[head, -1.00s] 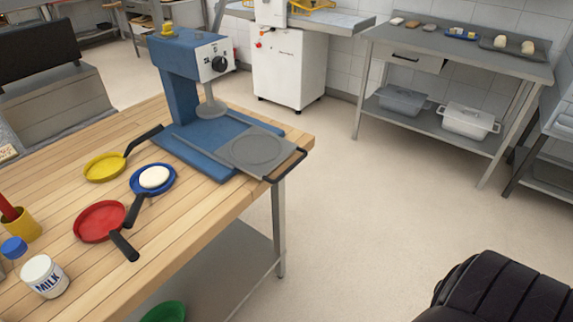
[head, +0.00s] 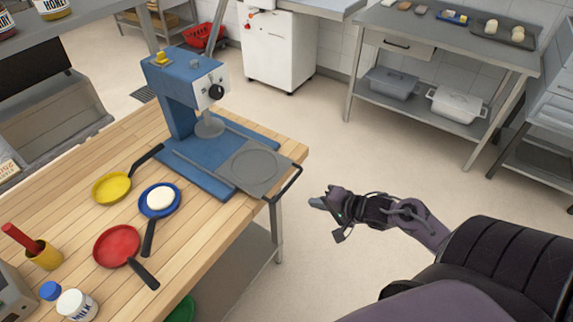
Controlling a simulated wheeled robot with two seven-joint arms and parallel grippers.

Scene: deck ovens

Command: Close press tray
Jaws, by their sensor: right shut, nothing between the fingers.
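A blue press (head: 188,95) stands on the wooden table's far right corner. Its grey tray (head: 254,168) is slid out to the right, past the round press head. The tray's dark handle (head: 288,186) sticks out over the table's right edge. My right gripper (head: 318,203) is shut and empty, off the table's right side, to the right of and a little below the handle in the picture. It is apart from the handle. My left gripper is not in view.
Yellow (head: 111,188), blue (head: 160,201) and red (head: 117,245) pans lie on the wooden table (head: 75,205), dough in the blue one. A milk bottle (head: 77,304) stands near the front. Open floor lies right of the table. A steel table (head: 455,45) stands at the back right.

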